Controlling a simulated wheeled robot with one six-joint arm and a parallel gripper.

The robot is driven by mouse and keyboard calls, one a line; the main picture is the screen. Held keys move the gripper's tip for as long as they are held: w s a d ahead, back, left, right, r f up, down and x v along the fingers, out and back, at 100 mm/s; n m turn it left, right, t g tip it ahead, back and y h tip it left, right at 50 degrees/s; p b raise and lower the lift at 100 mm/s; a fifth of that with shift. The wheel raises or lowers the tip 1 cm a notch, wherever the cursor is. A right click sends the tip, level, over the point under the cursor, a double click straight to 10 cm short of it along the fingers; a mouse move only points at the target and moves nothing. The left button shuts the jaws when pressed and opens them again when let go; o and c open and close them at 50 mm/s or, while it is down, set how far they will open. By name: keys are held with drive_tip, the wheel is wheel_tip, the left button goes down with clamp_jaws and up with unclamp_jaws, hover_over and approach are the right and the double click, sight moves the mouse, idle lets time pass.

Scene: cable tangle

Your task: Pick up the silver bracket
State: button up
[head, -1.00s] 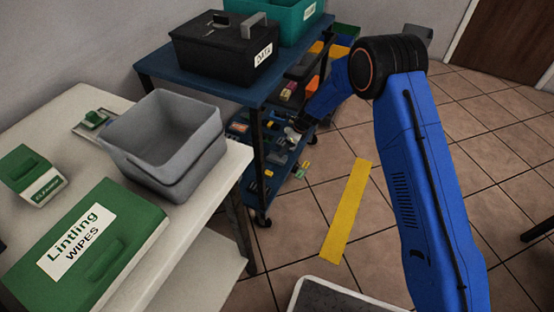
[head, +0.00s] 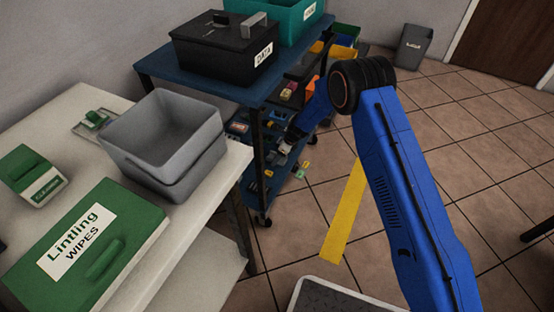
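My gripper (head: 285,148) is small and dark at the end of my blue arm, at the lower shelves of the blue cart (head: 190,84). Its fingers are too small and shadowed to tell whether they are open or shut. Several small parts lie on the cart's lower shelf around it, in grey, yellow and other colours. I cannot pick out the silver bracket among them with certainty. My arm hides part of the cart's right side.
A black toolbox (head: 215,52) and a teal box (head: 300,28) stand on the cart top. A grey bin (head: 160,150) and a green wipes box (head: 135,215) are on the white table (head: 60,110). Yellow tape (head: 343,220) marks the open tiled floor. A grey waste bin (head: 412,48) stands behind.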

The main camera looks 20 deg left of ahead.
idle(0.4)
drive_tip(key=c, duration=1.2)
